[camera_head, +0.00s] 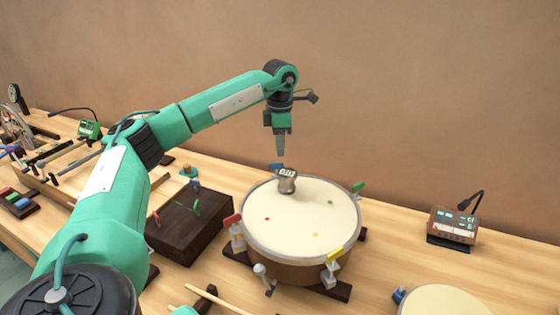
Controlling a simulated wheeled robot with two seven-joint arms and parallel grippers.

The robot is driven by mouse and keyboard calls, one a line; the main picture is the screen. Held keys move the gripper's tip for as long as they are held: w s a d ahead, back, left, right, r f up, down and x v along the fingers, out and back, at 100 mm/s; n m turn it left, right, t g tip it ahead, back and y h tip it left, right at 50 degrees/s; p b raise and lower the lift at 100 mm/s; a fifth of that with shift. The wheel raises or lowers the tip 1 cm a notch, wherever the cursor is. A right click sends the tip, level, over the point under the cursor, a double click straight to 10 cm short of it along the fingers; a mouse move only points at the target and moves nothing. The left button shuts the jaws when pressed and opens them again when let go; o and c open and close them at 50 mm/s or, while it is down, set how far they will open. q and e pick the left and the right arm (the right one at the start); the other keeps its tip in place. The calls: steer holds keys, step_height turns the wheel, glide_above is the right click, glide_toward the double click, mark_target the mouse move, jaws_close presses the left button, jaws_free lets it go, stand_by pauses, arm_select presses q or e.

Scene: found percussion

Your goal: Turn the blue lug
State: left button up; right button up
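The blue lug (275,167) is on the far rim of a round drum (300,243) with a cream skin. Its lower part is partly hidden behind a small silver gauge (287,182) standing on the skin. My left gripper (282,153) points straight down just above and slightly right of the blue lug, apparently apart from it. Its fingers show as one narrow grey shape, so I cannot tell if they are open or shut. Red (232,220), yellow (334,256) and green (358,187) lugs sit around the rim.
A dark wooden box (188,228) stands left of the drum. A brown device with a display (453,226) is at the right, and a second cream drum (445,302) at the lower right. A plain wall rises behind the table. Table between drum and device is clear.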

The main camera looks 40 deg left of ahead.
mark_target(280, 163)
arm_select(q)
steer(key=shift+f, duration=2.7)
jaws_close()
